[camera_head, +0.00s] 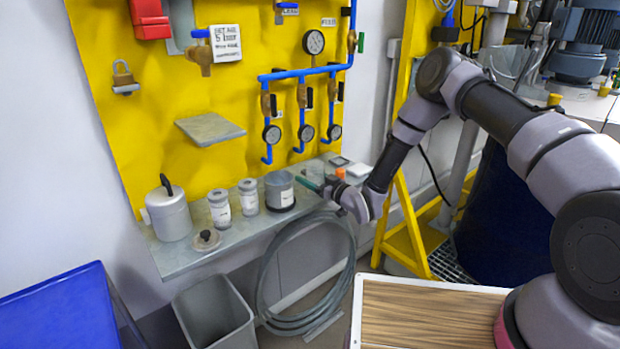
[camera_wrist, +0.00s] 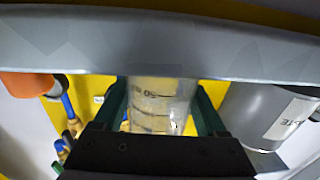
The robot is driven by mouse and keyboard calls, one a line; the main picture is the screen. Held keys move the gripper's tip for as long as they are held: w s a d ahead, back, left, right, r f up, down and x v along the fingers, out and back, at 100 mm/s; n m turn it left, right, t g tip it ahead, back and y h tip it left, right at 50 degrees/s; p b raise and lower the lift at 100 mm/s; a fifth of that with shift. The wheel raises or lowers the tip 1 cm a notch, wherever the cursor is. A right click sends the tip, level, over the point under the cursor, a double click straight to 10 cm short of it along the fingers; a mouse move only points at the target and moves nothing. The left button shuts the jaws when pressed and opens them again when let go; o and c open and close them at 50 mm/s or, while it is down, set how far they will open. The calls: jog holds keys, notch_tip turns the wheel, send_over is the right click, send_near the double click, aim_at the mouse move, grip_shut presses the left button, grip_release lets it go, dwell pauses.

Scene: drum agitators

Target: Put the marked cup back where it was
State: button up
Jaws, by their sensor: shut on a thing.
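The marked cup (camera_wrist: 158,98) is clear, with dark graduation marks and a number on its side. In the wrist view it stands between the two green fingers of my gripper (camera_wrist: 160,115), which is shut on it. In the head view my gripper (camera_head: 312,184) is at the right part of the grey wall shelf (camera_head: 235,238), just right of a grey labelled pot. There the cup is small and hard to make out. Whether its base touches the shelf cannot be told.
The grey labelled pot (camera_head: 280,190) stands close left of my gripper; it also shows in the wrist view (camera_wrist: 262,115). An orange-capped item (camera_head: 340,174) is close right. Two labelled jars (camera_head: 220,209) and a lidded canister (camera_head: 168,210) stand further left. Gauges and blue pipes (camera_head: 310,72) hang above.

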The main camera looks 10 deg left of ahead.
jog(key=shift+f, duration=0.1)
jog(key=o, duration=1.5)
